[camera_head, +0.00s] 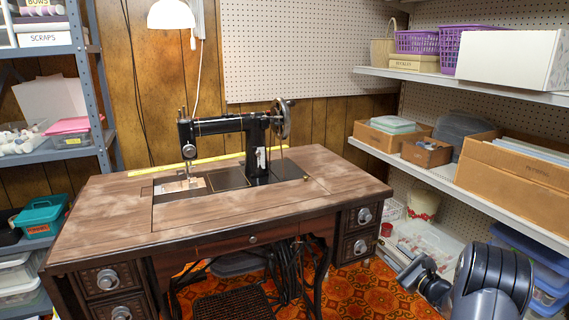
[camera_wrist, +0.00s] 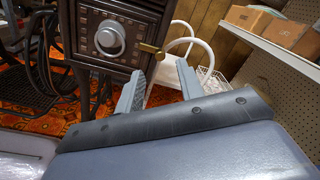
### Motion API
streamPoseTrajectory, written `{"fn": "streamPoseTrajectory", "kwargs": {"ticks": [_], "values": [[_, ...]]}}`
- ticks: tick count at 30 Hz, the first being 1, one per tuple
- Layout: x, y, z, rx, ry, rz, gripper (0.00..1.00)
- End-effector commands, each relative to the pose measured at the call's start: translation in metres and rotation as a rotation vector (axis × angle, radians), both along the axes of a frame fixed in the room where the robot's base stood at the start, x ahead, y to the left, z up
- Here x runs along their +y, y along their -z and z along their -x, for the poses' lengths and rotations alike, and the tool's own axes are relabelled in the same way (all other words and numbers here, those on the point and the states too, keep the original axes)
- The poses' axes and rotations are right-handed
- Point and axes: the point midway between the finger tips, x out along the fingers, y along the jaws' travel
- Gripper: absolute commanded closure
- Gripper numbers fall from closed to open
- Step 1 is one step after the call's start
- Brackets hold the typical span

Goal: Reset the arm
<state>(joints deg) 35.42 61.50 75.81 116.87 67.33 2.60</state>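My arm (camera_head: 490,275) shows at the lower right of the head view, dark grey and bent, in front of the low shelves. The fingers point towards the right side of a carved wooden drawer stack with a round metal knob (camera_wrist: 110,39). A small brass piece (camera_wrist: 150,48) sticks out at the drawer's edge, just beyond the fingertips. It looks apart from them.
The sewing table (camera_head: 100,225) carries a black sewing machine (camera_head: 257,145). A grey shelf rack (camera_head: 85,75) stands at the left. White shelves (camera_head: 455,185) with boxes line the right wall. Patterned orange floor shows below.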

Motion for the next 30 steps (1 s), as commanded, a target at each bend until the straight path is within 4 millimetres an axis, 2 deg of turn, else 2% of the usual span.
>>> {"fn": "streamPoseTrajectory", "kwargs": {"ticks": [3, 8, 10, 30], "values": [[0.009, 0.003, -0.023, -0.003, -0.003, 0.001, 0.64], [0.018, 0.002, -0.046, -0.002, -0.001, 0.0, 0.64], [0.016, -0.003, -0.045, 0.008, 0.001, -0.022, 0.64], [0.016, 0.001, -0.045, 0.015, 0.001, -0.042, 0.64]]}}
